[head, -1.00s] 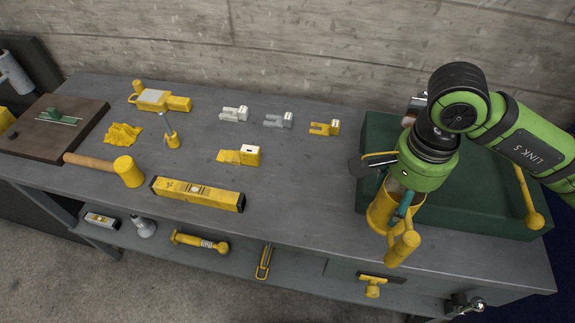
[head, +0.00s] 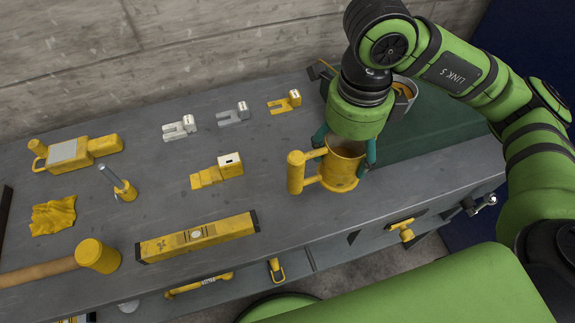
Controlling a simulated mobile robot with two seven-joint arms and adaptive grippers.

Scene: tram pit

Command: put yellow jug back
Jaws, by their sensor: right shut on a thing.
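The yellow jug (head: 339,172) is upright near the front of the grey bench, just left of the green tray. Its handle points left. My right gripper (head: 346,150) comes down from above and is shut on the jug, with its teal fingers at the jug's left and right sides near the rim. I cannot tell whether the jug's base touches the bench top or hangs slightly above it. My left gripper is not in view.
The green tray (head: 433,143) lies right of the jug, partly behind my arm. A yellow spirit level (head: 197,237), a mallet (head: 96,256) and several small yellow and grey parts lie to the left. The bench (head: 270,170) is bare just left of the jug.

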